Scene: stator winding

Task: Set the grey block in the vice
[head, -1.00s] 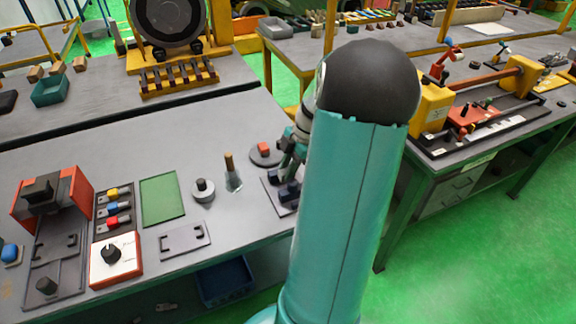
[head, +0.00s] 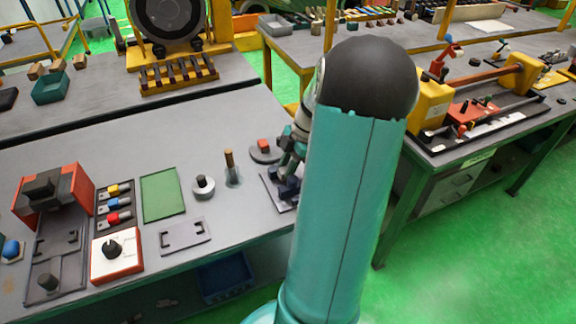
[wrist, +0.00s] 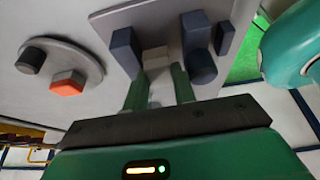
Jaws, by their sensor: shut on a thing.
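The vice shows in the wrist view as a pale plate (wrist: 105,22) with dark blue jaws (wrist: 125,51) standing on it, and a dark round knob (wrist: 201,68) at the right jaw. The small grey block (wrist: 155,57) is between the fingertips of my gripper (wrist: 157,76), which is shut on it. The block is between the left and right jaws in this view; whether it rests on the plate or touches a jaw I cannot tell. In the head view the vice (head: 287,188) and my gripper (head: 291,160) are partly hidden behind my arm.
A grey disc with a red hexagonal piece (head: 264,145) lies beside the vice. A brown-tipped tool (head: 231,168), a round grey part (head: 203,187) and a green mat (head: 162,195) stand further left. The bench's front edge is close to the vice.

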